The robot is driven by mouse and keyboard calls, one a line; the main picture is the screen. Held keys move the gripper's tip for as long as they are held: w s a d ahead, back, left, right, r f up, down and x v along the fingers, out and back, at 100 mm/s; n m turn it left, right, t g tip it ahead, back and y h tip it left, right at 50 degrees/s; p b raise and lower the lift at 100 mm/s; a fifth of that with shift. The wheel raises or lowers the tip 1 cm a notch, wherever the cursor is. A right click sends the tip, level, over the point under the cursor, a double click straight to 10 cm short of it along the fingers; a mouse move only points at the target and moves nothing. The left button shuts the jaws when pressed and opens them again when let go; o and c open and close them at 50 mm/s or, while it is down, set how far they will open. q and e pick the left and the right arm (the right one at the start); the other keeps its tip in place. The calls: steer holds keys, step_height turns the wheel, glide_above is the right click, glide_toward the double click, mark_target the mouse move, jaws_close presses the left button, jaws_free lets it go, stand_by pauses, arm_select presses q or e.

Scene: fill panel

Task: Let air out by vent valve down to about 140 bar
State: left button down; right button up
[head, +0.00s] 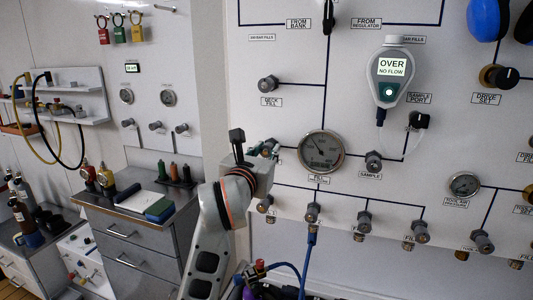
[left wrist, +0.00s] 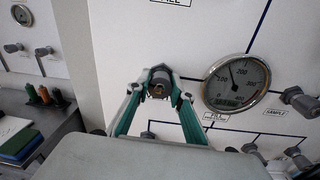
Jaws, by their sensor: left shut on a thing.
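My left gripper (head: 268,149) reaches the panel just left of the fill gauge (head: 321,152). In the left wrist view its green fingers (left wrist: 160,92) are closed around a grey valve knob (left wrist: 159,76), one finger on each side. The knob's label is hidden, so I cannot read whether it says vent. In the left wrist view the round fill gauge (left wrist: 237,82) is right of the knob. Its needle points up and slightly left, but the exact bar value is too small to read. My right gripper is not clearly in view.
The sample valve (head: 373,160) is right of the gauge. Several fill valves (head: 312,212) line the row below, and a blue hose (head: 310,245) hangs there. A sensor (head: 392,72) reads OVER NO FLOW. A drawer cabinet (head: 125,245) stands at left.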

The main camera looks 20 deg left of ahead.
arm_select(q)
steer(key=c, duration=1.8)
jaws_free()
steer(key=shift+o, duration=0.2)
steer(key=s, duration=1.2)
steer(key=shift+d, duration=0.1)
